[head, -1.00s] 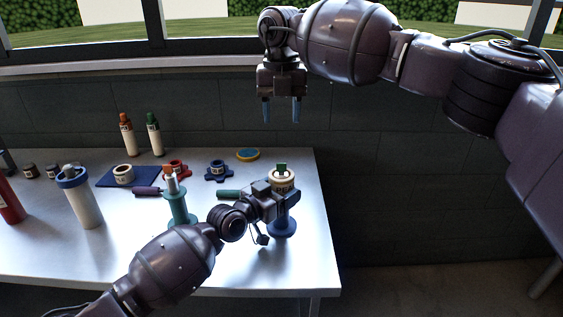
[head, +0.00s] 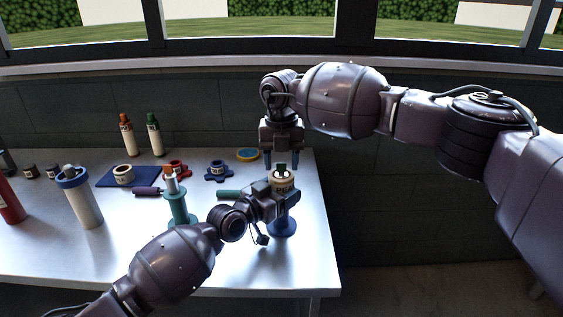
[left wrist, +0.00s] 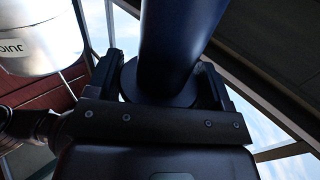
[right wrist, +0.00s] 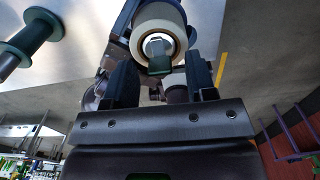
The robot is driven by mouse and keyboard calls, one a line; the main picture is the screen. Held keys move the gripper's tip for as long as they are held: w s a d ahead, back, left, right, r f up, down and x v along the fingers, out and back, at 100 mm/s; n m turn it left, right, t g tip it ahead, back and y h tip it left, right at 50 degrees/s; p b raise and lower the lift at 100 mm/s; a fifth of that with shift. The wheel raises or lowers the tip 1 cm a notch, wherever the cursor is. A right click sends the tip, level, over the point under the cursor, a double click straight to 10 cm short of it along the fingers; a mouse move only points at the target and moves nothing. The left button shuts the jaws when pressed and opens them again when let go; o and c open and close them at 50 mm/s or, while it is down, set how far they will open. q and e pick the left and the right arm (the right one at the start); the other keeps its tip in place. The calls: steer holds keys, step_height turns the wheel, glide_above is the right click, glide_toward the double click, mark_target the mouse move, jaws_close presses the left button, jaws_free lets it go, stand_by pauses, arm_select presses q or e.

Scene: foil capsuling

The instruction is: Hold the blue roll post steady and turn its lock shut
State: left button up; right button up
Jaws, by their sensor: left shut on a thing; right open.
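The blue roll post (head: 282,228) stands upright at the right end of the table, with a cream roll (head: 284,184) on it and a small green lock (head: 281,168) at its top. My left gripper (head: 285,198) is shut on the post below the roll. In the left wrist view the dark blue post (left wrist: 178,40) rises between the fingers. My right gripper (head: 281,159) is open, pointing down just above the lock. In the right wrist view the green lock (right wrist: 160,65) lies between the open fingers, with the cream roll (right wrist: 158,14) around its base.
A teal post (head: 179,205) stands left of my left gripper. Right of the table edge is open floor.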

steer(key=shift+f, duration=0.25)
steer(key=c, duration=0.9)
